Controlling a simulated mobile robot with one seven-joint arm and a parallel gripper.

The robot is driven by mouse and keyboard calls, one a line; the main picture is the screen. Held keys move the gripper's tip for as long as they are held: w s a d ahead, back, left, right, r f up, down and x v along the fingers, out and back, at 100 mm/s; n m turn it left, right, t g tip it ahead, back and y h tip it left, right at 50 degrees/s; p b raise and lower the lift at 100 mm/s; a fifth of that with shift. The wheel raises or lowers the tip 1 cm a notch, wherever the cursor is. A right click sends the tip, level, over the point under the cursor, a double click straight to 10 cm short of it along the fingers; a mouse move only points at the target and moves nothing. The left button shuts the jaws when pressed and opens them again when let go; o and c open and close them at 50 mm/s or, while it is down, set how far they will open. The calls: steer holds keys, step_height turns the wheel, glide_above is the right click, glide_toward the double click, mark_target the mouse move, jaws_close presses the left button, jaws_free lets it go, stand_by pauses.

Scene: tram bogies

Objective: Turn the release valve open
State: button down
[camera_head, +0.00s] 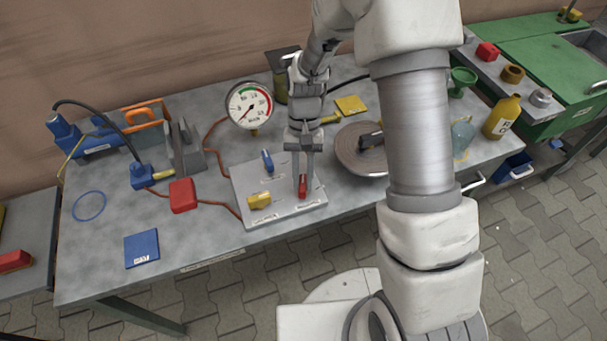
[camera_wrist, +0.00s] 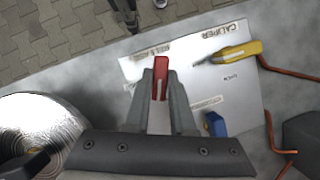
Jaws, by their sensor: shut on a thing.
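A light grey valve plate (camera_head: 240,187) lies near the front edge of the table. It bears a red valve handle (camera_head: 302,189), a yellow handle (camera_head: 259,201) and a blue handle (camera_head: 267,161). My gripper (camera_head: 303,177) points down over the right part of the plate, shut on the red handle. In the wrist view the red handle (camera_wrist: 161,72) stands between the two fingers, its top showing. The yellow handle (camera_wrist: 238,51) lies beside a label that reads CALIPER. The blue handle (camera_wrist: 215,124) is partly hidden by my gripper.
A round pressure gauge (camera_head: 249,105) stands behind the plate. A metal disc (camera_head: 351,158) lies close to the right of my gripper.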

steer(key=shift+a+n+h+p, duration=0.15)
steer(key=shift+n+h+p, duration=0.5)
steer(key=shift+n, duration=1.65)
steer(key=shift+h, duration=0.25)
steer(key=c, duration=0.8)
jaws_free()
steer(key=shift+o, duration=0.2)
steer(key=p+v, duration=0.1)
steer(key=v, duration=1.6)
steer(key=shift+r+p, duration=0.25)
steer(key=shift+p, duration=0.05)
steer(key=shift+s+a, duration=0.1)
